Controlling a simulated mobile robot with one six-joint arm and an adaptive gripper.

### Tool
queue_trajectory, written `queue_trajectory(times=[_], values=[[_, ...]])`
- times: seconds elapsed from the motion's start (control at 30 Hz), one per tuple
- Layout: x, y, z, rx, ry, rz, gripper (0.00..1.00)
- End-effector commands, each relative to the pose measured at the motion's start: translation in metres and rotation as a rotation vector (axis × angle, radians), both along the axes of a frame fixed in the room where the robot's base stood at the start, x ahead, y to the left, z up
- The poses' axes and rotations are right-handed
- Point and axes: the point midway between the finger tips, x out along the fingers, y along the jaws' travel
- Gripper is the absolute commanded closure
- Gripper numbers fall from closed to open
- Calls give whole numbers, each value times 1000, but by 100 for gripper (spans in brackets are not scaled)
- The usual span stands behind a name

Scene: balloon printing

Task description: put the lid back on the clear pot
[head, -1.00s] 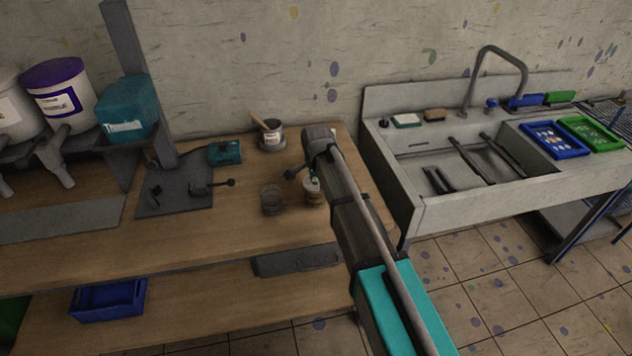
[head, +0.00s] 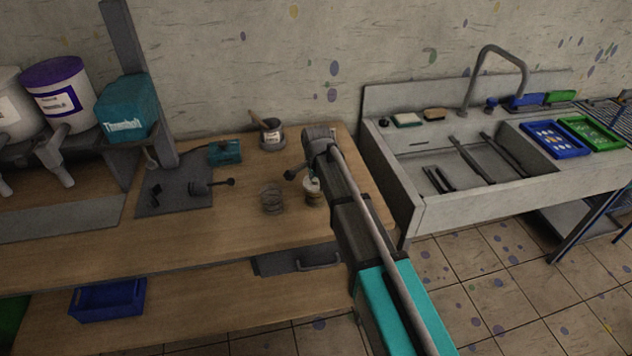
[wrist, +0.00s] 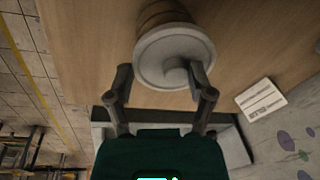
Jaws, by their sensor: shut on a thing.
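In the wrist view, a pale round lid (wrist: 160,52) lies between the fingers of my gripper (wrist: 163,75), which is shut on it. Behind the lid is a brown-looking, banded pot (wrist: 163,13), mostly hidden by it. In the head view, the pale lid (head: 312,184) shows at the top of this pot (head: 313,197), below the end of my arm. I cannot tell whether the lid is seated or slightly above the rim. A second see-through, ringed pot (head: 272,202) stands just to the left, apart from it. My fingertips are hidden in the head view.
A dark pot with a stick (head: 271,134) stands behind on the wooden bench (head: 235,260). A teal box (head: 225,152) and a dark stand base (head: 165,203) are further left. The sink (head: 470,205) is to the right. A white label card (wrist: 261,100) shows in the wrist view.

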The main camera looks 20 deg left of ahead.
Motion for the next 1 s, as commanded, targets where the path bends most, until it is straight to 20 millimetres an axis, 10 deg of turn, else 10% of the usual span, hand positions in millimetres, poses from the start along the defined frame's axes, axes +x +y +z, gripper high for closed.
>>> queue_trajectory(times=[0.47,0.5,0.63,1.0], values=[[0,0,0,0,0,0,50],[0,0,0,0,0,0,24],[0,0,0,0,0,0,0],[0,-1,0,0,0,-1,0]])
